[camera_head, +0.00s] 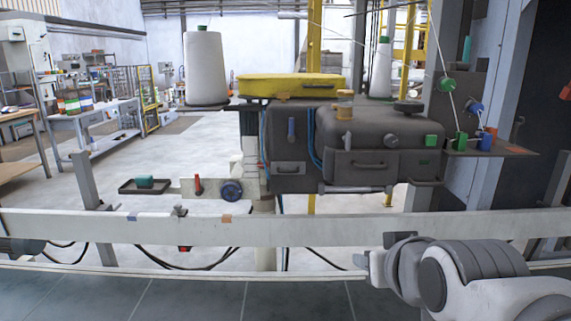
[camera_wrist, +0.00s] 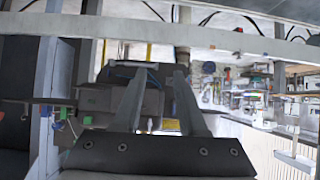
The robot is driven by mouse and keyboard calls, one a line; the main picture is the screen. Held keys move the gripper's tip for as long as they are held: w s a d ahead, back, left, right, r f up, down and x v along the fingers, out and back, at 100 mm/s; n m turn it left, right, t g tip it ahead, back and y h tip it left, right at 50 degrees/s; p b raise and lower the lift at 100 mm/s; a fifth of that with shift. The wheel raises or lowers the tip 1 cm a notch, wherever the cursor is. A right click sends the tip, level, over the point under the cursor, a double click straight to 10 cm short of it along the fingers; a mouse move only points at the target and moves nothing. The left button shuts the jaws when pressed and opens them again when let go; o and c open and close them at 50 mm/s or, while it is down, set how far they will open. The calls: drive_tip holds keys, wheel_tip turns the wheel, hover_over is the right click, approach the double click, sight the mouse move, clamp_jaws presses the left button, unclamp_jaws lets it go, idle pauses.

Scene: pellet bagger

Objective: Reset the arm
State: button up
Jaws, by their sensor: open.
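My arm (camera_head: 450,270) reaches in from the lower right of the head view. It is folded low in front of the white rail (camera_head: 330,230). My gripper (camera_head: 366,264) is at its left end, small and partly hidden by the wrist. In the wrist view my gripper (camera_wrist: 160,76) shows two long grey fingers, spread apart with nothing between them. The wrist view looks upside down, with the machine beyond the fingers.
Behind the rail stands a dark sewing machine head (camera_head: 370,145) with a yellow cover (camera_head: 290,87). White thread cones (camera_head: 205,68) stand on top. A small tray (camera_head: 145,186) holds a teal block. A dark belt (camera_head: 190,297) runs along the front, clear left of my arm.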

drive_tip(key=s+f+g, duration=0.5)
drive_tip(key=s+f, duration=0.1)
drive_tip(key=s, duration=0.5)
wheel_tip(320, 180, up, 21)
drive_tip(key=p, duration=2.1)
drive_tip(key=shift+w+d, duration=0.15)
drive_tip(key=shift+w, duration=0.1)
